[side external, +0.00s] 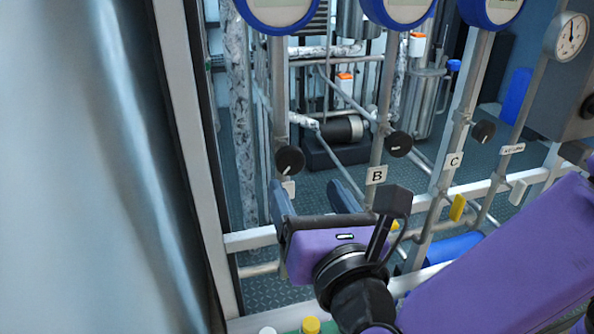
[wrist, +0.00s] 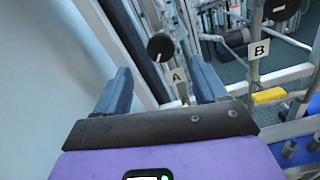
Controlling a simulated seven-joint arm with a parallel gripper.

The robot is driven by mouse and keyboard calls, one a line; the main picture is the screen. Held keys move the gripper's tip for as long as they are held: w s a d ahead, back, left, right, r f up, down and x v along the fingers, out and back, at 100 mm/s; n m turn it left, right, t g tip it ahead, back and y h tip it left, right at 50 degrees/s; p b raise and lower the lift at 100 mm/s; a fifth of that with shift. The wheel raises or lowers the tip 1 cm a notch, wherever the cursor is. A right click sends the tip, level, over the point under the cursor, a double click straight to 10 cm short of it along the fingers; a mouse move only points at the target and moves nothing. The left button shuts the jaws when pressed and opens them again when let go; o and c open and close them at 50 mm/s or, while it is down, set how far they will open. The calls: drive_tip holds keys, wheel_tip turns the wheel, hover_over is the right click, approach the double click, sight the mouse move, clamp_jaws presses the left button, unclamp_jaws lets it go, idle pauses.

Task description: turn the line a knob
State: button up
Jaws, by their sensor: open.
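The line A knob (wrist: 160,47) is a round black knob with a white pointer mark, on a vertical pipe above a tag marked A (wrist: 177,77). In the side external view the black knob (side external: 290,159) shows just above my gripper, its tag partly hidden. My gripper (side external: 308,190) is open and empty, its two blue-grey fingers pointing toward the pipe. In the wrist view the knob appears between and beyond the fingertips (wrist: 159,68). I see no contact with the knob, and the exact gap is unclear.
The line B knob (side external: 399,144) and line C knob (side external: 483,131) stand to the right on similar pipes. A yellow handle (wrist: 269,95) sits on line B below its tag. A pale frame post (side external: 190,140) and a large smooth pale surface (side external: 80,170) are at the left.

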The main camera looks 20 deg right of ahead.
sight(286, 153)
drive_tip(key=s, duration=0.6)
idle(0.3)
drive_tip(key=w+n, duration=0.1)
drive_tip(key=w, duration=0.4)
drive_tip(key=w+n, duration=0.1)
drive_tip(key=w, duration=0.5)
drive_tip(key=w+n, duration=0.1)
drive_tip(key=w, duration=0.5)
drive_tip(key=shift+w+f+n, duration=0.1)
drive_tip(key=shift+w+n, duration=0.15)
drive_tip(key=shift+n, duration=0.05)
drive_tip(key=c, duration=1.1)
drive_tip(key=shift+o, duration=0.2)
